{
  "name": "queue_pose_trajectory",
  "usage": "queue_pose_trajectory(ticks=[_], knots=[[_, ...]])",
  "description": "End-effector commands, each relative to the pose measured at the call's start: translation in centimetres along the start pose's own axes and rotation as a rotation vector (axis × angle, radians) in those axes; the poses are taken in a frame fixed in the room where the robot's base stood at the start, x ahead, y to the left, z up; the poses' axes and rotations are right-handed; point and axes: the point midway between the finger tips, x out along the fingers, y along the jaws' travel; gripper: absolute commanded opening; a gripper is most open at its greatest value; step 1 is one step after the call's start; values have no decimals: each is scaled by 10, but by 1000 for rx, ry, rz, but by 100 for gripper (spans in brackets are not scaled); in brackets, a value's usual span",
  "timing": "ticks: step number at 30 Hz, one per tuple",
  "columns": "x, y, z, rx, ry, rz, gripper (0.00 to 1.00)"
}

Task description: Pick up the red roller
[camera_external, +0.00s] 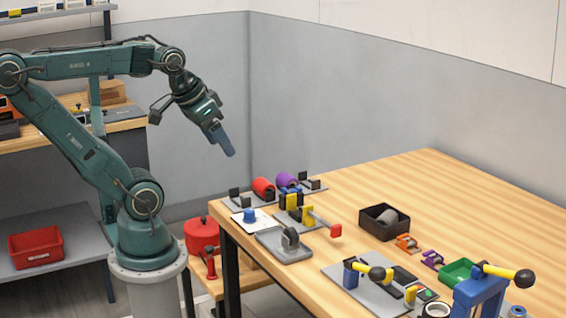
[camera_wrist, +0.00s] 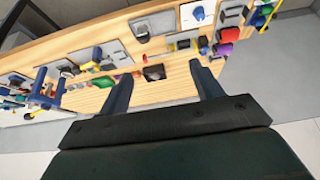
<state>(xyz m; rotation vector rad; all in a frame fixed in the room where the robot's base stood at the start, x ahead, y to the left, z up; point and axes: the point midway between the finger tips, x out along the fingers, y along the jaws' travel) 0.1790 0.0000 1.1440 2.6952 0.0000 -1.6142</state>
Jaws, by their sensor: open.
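The red roller (camera_external: 263,188) lies on a grey plate with dark upright brackets at the table's back left corner. It also shows in the wrist view (camera_wrist: 230,34) at the upper right, beyond the right finger. A purple roller (camera_external: 288,180) lies close beside it, to its right; it shows too in the wrist view (camera_wrist: 223,49). My gripper (camera_external: 229,151) is in the air above and left of the rollers, tilted down to the right. In the wrist view its two fingers (camera_wrist: 160,72) are spread apart with nothing between them.
A blue knob on a white plate (camera_external: 249,217) and a red-ended clamp (camera_external: 320,222) stand in front of the rollers. A black box (camera_external: 384,222) holds a grey cylinder. Several clamps crowd the near right. The table's back right (camera_external: 440,190) is clear; a grey wall stands behind.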

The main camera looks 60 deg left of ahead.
Motion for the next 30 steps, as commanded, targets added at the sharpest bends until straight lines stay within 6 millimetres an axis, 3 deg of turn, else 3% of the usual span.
queue_pose_trajectory(ticks=[11,20,30], knots=[[2,-5,-10,-55,-14,-15,65],[18,-27,-50,-292,-62,-89,65],[55,-64,-99,-625,-109,-218,65]])
